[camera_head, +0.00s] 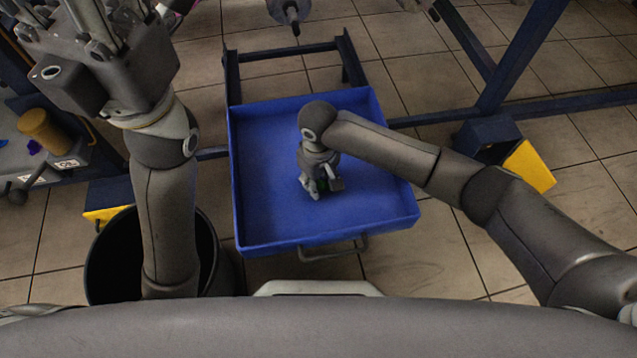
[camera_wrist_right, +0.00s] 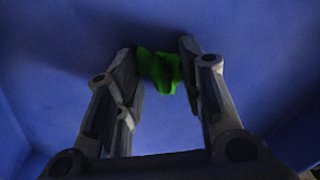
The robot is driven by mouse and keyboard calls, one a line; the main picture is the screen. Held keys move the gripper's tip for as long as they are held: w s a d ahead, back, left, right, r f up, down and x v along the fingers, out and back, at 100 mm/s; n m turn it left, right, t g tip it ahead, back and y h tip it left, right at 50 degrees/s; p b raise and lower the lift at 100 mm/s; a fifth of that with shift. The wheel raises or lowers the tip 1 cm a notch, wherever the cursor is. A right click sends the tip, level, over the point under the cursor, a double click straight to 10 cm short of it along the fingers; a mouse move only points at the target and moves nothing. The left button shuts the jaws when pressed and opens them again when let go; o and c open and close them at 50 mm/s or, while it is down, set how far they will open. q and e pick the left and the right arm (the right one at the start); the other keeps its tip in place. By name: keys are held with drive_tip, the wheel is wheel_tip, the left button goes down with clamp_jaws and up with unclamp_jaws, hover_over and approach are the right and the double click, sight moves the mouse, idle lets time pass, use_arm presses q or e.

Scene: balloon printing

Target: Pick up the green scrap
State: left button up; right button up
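The green scrap (camera_wrist_right: 160,70) lies on the floor of the blue tray (camera_head: 262,205). In the right wrist view it sits between the two fingertips of my right gripper (camera_wrist_right: 158,52), close to both. The fingers stand apart and look open around the scrap; I cannot tell if either touches it. In the head view my right gripper (camera_head: 321,187) points down inside the tray, and only a speck of green shows at its fingers. My left gripper (camera_head: 88,45) is raised at the upper left, away from the tray; its fingertips are partly cut off.
The tray has raised walls and a handle (camera_head: 335,249) at its near side. A black bin (camera_head: 117,262) stands at the lower left. Blue frame bars (camera_head: 522,58) with yellow-ended feet are at the right. The rest of the tray floor looks clear.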

drive_tip(key=c, duration=0.7)
drive_tip(key=shift+c, duration=0.2)
drive_tip(key=shift+r, duration=0.1)
